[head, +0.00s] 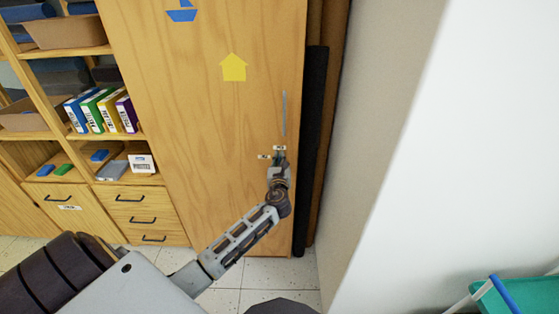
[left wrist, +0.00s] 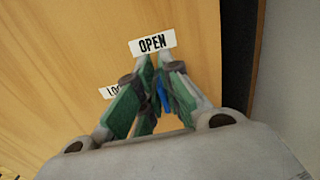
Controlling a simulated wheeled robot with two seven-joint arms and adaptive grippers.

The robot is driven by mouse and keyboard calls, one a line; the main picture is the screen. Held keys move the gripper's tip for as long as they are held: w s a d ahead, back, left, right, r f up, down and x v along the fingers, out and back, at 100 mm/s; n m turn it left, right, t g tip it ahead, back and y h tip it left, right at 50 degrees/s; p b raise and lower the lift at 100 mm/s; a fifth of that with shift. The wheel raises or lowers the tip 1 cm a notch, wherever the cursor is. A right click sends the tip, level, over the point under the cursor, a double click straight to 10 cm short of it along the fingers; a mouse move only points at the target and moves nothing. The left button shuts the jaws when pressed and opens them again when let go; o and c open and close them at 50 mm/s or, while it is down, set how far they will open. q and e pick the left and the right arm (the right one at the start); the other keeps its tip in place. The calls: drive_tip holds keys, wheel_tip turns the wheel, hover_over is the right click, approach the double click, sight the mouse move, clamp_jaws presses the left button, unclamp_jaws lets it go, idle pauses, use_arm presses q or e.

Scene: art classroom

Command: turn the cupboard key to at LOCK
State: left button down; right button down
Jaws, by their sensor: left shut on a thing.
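The cupboard door (head: 215,130) is tall light wood and closed, with a thin vertical handle (head: 284,113) near its right edge. My left gripper (head: 279,158) is at the door below this handle. In the left wrist view, its green-padded fingers (left wrist: 152,98) are shut on the key (left wrist: 163,98), of which only a blue part shows between them. The OPEN label (left wrist: 152,43) is just above the fingertips. The LOCK label (left wrist: 113,92) is to the left, partly hidden by a finger. The lock face and the key's angle are hidden. My right gripper is not in view.
Open shelves with books (head: 103,112) and drawers (head: 145,215) stand left of the door. A dark panel (head: 312,150) and a white wall (head: 470,130) are close on the right. A teal bin (head: 515,295) is at the lower right.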

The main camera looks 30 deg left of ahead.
use_arm(q)
drive_tip(key=shift+d+n, duration=0.2)
drive_tip(key=shift+n, duration=0.6)
drive_tip(key=n, duration=0.3)
drive_tip(key=shift+s+a+f+b, duration=0.1)
drive_tip(key=shift+f+b, duration=0.05)
drive_tip(key=shift+b, duration=0.2)
drive_tip(key=n, duration=0.2)
drive_tip(key=shift+a+f+n+b, duration=0.1)
drive_tip(key=shift+n+b, duration=0.2)
drive_tip(key=shift+b, duration=0.1)
drive_tip(key=shift+n+b, duration=0.3)
drive_tip(key=shift+n, duration=0.5)
drive_tip(key=shift+s+a+f+n+b, duration=0.15)
drive_tip(key=shift+n+b, duration=0.95)
drive_tip(key=shift+n, duration=1.15)
drive_tip(key=shift+w+a+f+n+b, duration=0.15)
drive_tip(key=shift+n+b, duration=0.95)
drive_tip(key=shift+n, duration=1.15)
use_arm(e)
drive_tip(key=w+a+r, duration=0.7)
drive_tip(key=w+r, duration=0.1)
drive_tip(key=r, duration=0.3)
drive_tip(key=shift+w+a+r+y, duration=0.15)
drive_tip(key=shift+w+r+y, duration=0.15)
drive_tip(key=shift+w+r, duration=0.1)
use_arm(q)
drive_tip(key=shift+s+d, duration=0.1)
